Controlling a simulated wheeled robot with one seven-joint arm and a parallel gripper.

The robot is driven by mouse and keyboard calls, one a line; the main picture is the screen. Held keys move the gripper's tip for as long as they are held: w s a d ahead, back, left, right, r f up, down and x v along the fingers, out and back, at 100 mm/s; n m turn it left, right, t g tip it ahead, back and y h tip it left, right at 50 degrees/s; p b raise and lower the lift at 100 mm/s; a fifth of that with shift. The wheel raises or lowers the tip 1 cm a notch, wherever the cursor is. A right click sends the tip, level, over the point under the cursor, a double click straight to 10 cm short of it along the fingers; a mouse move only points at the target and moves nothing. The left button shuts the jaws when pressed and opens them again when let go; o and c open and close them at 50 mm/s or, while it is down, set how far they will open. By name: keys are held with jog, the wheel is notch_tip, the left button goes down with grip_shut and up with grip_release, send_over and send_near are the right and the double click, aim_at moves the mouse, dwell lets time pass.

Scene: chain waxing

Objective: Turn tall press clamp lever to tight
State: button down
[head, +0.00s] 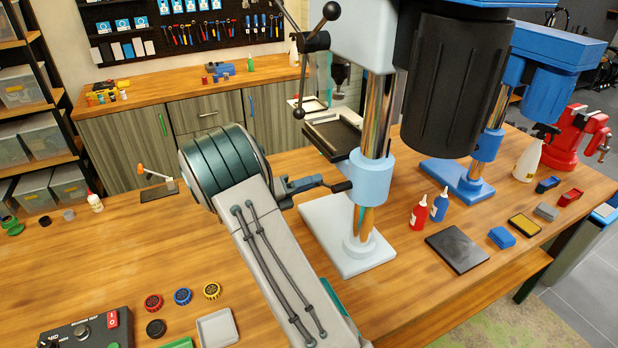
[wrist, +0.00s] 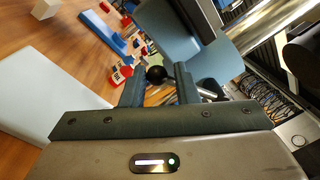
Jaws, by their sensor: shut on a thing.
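The tall press stands mid-table, with a white base (head: 347,237), a chrome column and a light blue collar (head: 371,178). Its clamp lever, with a dark handle (head: 341,187), sticks out from the collar's left side. My gripper (head: 318,183) reaches in from the left at collar height and is shut on the lever's end. In the wrist view, the lever's black knob (wrist: 156,74) shows between the fingers of my gripper (wrist: 160,85). The light blue part of the press (wrist: 165,35) fills the area just beyond. The rest of the lever is mostly hidden there.
A shorter blue press (head: 470,178) stands behind on the right. The three-spoke feed handle (head: 316,41) hangs above my arm.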

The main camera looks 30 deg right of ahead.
jog(key=shift+s+f, duration=0.15)
jog(key=shift+f, duration=0.2)
jog(key=c, duration=1.2)
grip_release()
jog(key=shift+c, duration=0.2)
jog(key=shift+o, duration=0.8)
jog(key=shift+s+r, duration=0.1)
jog(key=shift+r, duration=0.1)
jog(key=w+a+f+b, duration=0.1)
jog(key=a+b, duration=0.3)
jog(key=a, duration=0.9)
jog(key=shift+a, duration=0.4)
jog(key=shift+f, duration=0.1)
